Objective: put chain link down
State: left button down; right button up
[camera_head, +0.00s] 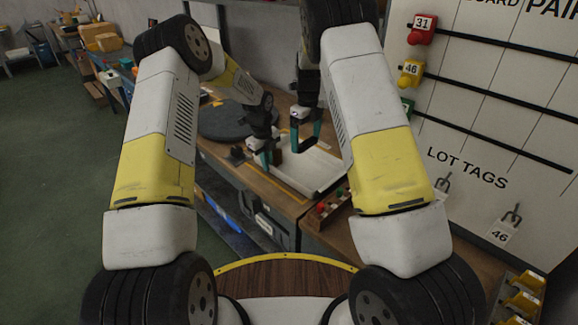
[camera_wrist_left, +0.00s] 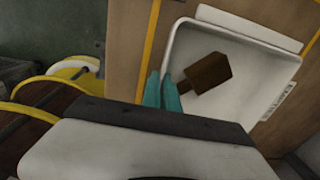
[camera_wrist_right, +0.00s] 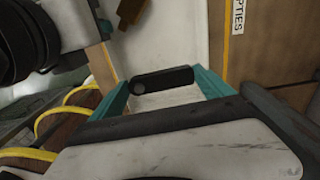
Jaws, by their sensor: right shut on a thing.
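A dark chain link (camera_wrist_right: 162,80), a short bar with a rounded end, spans between the teal fingers of my right gripper (camera_wrist_right: 160,92). In the head view, my right gripper (camera_head: 305,142) holds it over a white tray (camera_head: 322,172). My left gripper (camera_head: 264,157) is at the tray's left side. In the left wrist view, its teal fingers (camera_wrist_left: 162,92) are together with nothing visible between them. A brown block (camera_wrist_left: 210,73) with a narrow handle-like end lies in the tray beside those fingers. Whether the link touches the tray is unclear.
A dark round disc (camera_head: 222,118) lies on the wooden bench behind my left gripper. Small red and green parts (camera_head: 326,208) sit near the tray's right front. A white board (camera_head: 480,120) with tags and hooks stands at right.

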aim_at(305, 170)
notch_tip(305, 170, down, 10)
jog(key=shift+f, duration=0.1)
dwell(0.4)
jog(key=shift+f, duration=0.1)
jog(key=o, duration=1.3)
jog(key=shift+o, duration=0.2)
